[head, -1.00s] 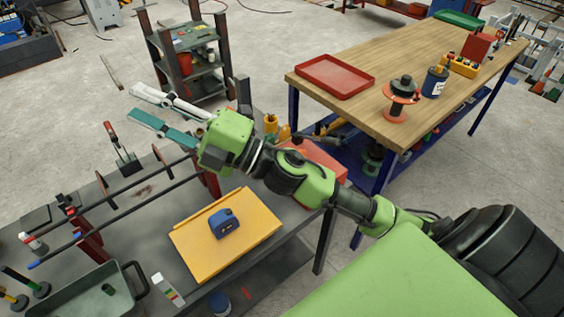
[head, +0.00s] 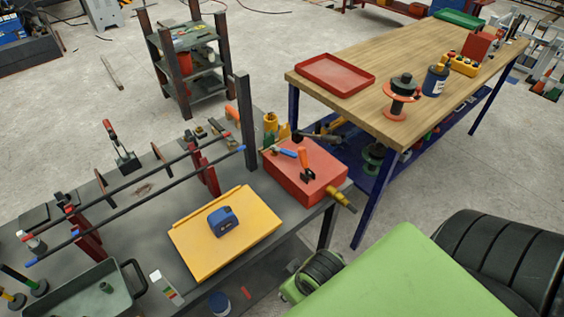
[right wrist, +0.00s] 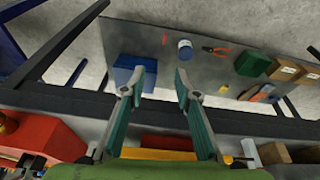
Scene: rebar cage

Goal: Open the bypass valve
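A red box (head: 310,185) stands at the right end of the grey bench. I cannot tell whether this handle belongs to the bypass valve. The red box also shows at the left of the right wrist view (right wrist: 45,138). My right gripper (right wrist: 160,80) has teal fingers spread apart with nothing between them, by the bench's edge and apart from the red box. My left gripper is not in view.
A yellow board (head: 215,250) with a blue device (head: 223,222) lies on the bench, left of the red box. Dark bars (head: 140,198) on red stands lie further left. A wooden table (head: 400,75) stands behind. A lower shelf (right wrist: 215,85) holds a blue box (right wrist: 133,68) and other items.

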